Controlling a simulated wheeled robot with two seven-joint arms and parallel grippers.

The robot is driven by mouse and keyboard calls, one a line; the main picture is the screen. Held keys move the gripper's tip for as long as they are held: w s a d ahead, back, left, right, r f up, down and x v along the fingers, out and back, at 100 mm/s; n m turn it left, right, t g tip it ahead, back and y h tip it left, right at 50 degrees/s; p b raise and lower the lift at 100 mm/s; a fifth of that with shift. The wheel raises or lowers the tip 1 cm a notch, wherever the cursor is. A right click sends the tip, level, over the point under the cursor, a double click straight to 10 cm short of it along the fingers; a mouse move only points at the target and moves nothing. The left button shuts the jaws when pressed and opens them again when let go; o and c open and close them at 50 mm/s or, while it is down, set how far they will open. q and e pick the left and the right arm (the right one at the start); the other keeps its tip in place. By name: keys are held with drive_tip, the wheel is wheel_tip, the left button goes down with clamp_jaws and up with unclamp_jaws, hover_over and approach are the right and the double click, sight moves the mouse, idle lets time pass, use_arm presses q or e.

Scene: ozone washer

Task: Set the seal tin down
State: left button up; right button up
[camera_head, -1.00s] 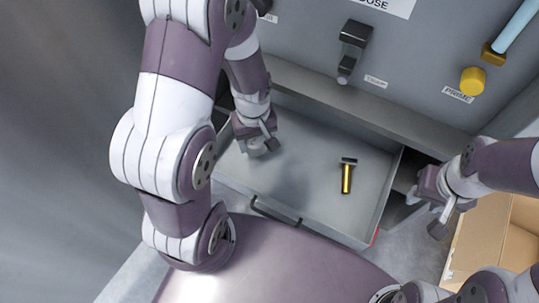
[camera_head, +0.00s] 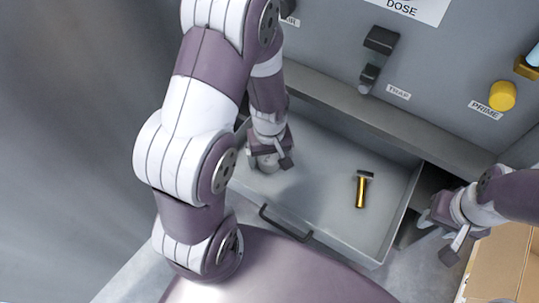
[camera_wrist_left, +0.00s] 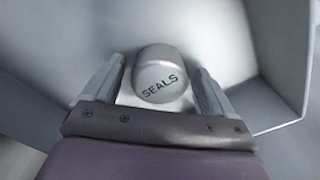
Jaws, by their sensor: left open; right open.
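The tin appears to be at the drawer floor. My right gripper (camera_head: 440,238) is open and empty, outside the drawer's right side.
A gold-handled tool (camera_head: 361,192) with a dark head lies in the drawer's right part. The drawer has a dark front handle (camera_head: 285,224). A cardboard box (camera_head: 500,262) stands at the lower right. The panel behind carries a lever (camera_head: 377,55) and a yellow knob (camera_head: 502,96).

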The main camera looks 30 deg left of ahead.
use_arm(q)
wheel_tip(320, 180, up, 12)
drive_tip(key=p, duration=0.7)
wheel_tip(320, 180, up, 6)
drive_tip(key=m+t, duration=0.1)
drive_tip(key=m, duration=0.7)
hover_over(269, 157)
drive_tip(key=s+d, duration=0.3)
drive_tip(key=s, duration=0.1)
drive_tip(key=shift+w+a, duration=0.2)
drive_tip(key=shift+a, duration=0.05)
